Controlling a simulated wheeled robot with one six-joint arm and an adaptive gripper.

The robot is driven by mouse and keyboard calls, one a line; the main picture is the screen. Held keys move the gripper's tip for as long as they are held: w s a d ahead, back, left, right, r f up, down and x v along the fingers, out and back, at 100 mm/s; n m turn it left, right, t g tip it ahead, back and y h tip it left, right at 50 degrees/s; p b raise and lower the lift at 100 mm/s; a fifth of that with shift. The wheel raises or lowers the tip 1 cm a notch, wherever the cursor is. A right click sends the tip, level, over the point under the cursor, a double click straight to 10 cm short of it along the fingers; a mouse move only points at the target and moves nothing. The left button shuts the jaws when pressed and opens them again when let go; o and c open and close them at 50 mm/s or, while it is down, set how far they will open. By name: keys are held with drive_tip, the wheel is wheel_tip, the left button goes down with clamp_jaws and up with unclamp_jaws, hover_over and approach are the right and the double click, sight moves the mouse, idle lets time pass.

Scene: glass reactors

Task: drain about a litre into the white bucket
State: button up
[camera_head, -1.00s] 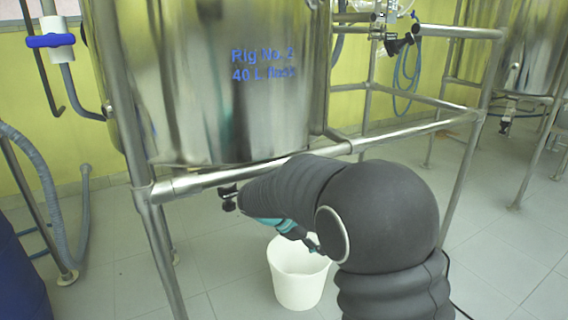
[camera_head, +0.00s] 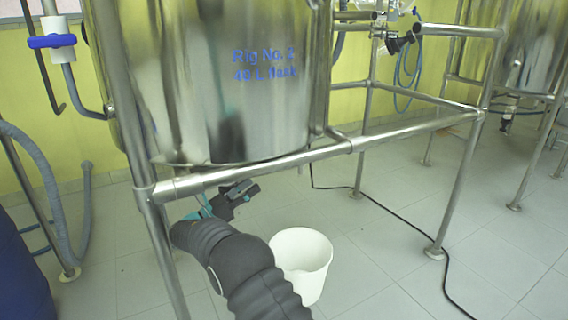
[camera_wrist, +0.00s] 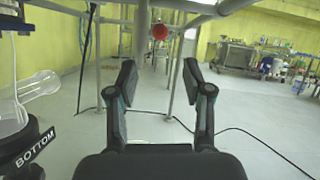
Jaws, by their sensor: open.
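The white bucket (camera_head: 310,283) stands upright on the floor in the head view, right of my forearm, its mouth open upward. The steel vessel marked Rig No. 2 (camera_head: 215,95) hangs in its frame above. My gripper (camera_head: 238,193) is under the vessel's lower edge, left of and above the bucket. In the wrist view my gripper (camera_wrist: 160,88) is open, with nothing between its fingers. A black part labelled BOTTOM (camera_wrist: 35,150) and a clear glass piece (camera_wrist: 38,86) are at the left edge, outside the fingers. The vessel's outlet is not clear in the head view.
A steel frame rail (camera_head: 260,170) crosses in front of the vessel, above my arm. A black cable (camera_head: 395,215) runs over the floor behind the bucket. A red round part (camera_wrist: 159,32) shows beyond the fingers.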

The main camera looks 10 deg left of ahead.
drive_tip(key=x, duration=1.3)
drive_tip(key=shift+d+f, duration=0.1)
drive_tip(key=shift+d, duration=0.1)
clamp_jaws()
